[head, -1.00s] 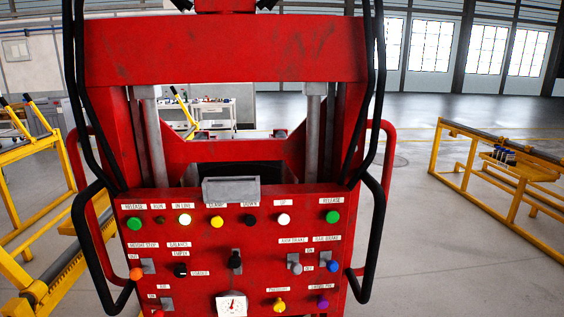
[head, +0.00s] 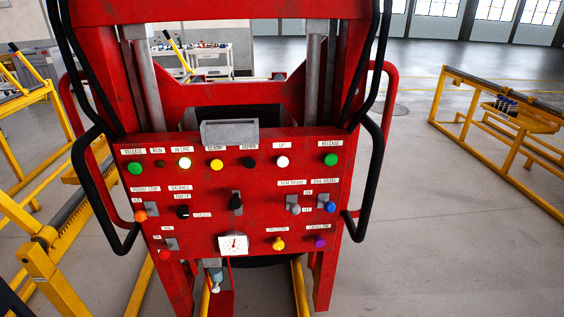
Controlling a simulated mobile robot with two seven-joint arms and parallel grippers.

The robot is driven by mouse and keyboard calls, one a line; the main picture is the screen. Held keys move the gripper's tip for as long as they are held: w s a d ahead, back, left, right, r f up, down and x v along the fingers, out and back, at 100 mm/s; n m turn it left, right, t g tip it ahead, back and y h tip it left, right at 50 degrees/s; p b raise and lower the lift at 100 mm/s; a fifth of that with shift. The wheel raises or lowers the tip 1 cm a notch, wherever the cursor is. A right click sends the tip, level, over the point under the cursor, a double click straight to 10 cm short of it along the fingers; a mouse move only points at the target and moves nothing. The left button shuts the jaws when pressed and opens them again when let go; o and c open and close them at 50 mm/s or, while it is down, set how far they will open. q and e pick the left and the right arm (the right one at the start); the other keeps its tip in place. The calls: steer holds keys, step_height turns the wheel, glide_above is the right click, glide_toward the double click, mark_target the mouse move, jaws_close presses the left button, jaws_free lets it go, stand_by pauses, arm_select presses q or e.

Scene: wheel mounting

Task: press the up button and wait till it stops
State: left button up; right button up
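The up button (head: 282,161) is a white round button in the top row of a red control panel (head: 260,183), under a label that reads UP. A black button (head: 249,162) sits to its left and a green release button (head: 330,159) to its right. The panel is on a red machine that fills the middle of the head view. Neither of my grippers shows in this view, and nothing touches the buttons.
Black and red handles (head: 372,165) stick out on both sides of the panel. A yellow rail frame (head: 62,260) stands close on the left, and another yellow rack (head: 505,140) stands on the right. The grey floor (head: 440,240) at right is open.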

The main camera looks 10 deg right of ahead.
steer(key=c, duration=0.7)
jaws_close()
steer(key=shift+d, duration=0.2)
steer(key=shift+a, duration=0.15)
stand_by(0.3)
